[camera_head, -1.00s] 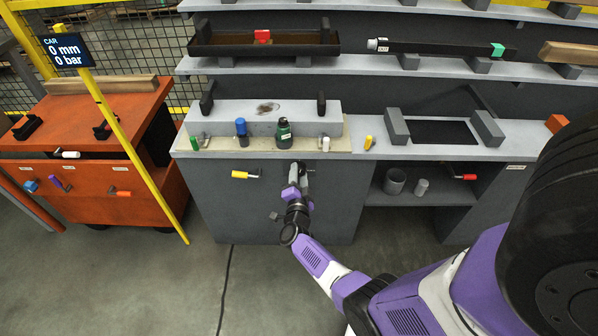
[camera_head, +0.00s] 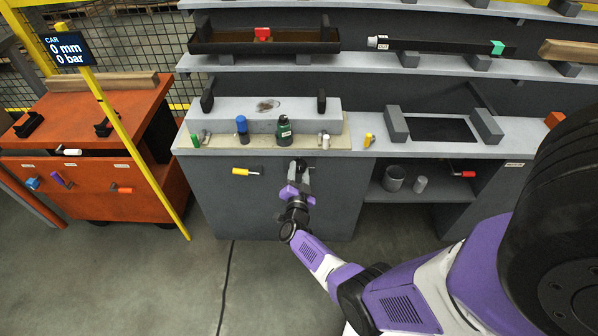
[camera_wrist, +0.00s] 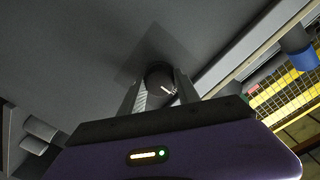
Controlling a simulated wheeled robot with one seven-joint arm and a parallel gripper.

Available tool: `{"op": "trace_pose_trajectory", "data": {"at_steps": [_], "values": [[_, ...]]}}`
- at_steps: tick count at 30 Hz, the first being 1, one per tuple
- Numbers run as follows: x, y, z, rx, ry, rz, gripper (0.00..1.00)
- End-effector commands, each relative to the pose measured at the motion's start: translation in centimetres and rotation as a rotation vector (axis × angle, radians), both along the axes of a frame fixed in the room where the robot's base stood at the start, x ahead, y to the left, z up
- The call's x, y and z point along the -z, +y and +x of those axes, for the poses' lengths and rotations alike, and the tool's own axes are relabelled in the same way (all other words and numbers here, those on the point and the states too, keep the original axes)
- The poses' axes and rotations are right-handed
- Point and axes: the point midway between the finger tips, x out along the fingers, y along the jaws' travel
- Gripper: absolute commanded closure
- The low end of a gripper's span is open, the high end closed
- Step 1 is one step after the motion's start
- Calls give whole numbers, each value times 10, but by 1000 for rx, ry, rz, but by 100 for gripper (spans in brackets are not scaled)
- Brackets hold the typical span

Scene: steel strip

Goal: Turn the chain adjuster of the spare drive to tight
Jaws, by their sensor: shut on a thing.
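My gripper (camera_head: 299,168) is at the front face of the grey bench (camera_head: 340,205), below its top edge. In the wrist view my gripper (camera_wrist: 159,88) is shut on a dark round knob (camera_wrist: 158,78) on a dark grey panel. The knob has a white pointer line on its face. Its two sides are between the fingers. In the head view my gripper hides the knob. I cannot read a label or a scale that would show it is the chain adjuster or where tight lies.
A yellow-handled crank (camera_head: 241,171) is left of my gripper on the bench face. A green bottle (camera_head: 284,131) and a blue-capped item (camera_head: 242,130) stand above on the bench top. A red-handled crank (camera_head: 463,174) is right. A yellow post (camera_head: 140,160) stands left.

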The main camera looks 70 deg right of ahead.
Motion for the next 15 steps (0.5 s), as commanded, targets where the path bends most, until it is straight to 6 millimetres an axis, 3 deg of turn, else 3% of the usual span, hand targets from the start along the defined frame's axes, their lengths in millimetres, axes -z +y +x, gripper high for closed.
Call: {"op": "trace_pose_trajectory", "data": {"at_steps": [1, 2, 5, 15], "values": [[1, 1, 0, -3, 3, 2, 100], [1, 1, 0, -3, 3, 2, 60], [1, 0, 0, -2, 3, 2, 40], [0, 2, 0, -2, 1, 1, 40]]}}
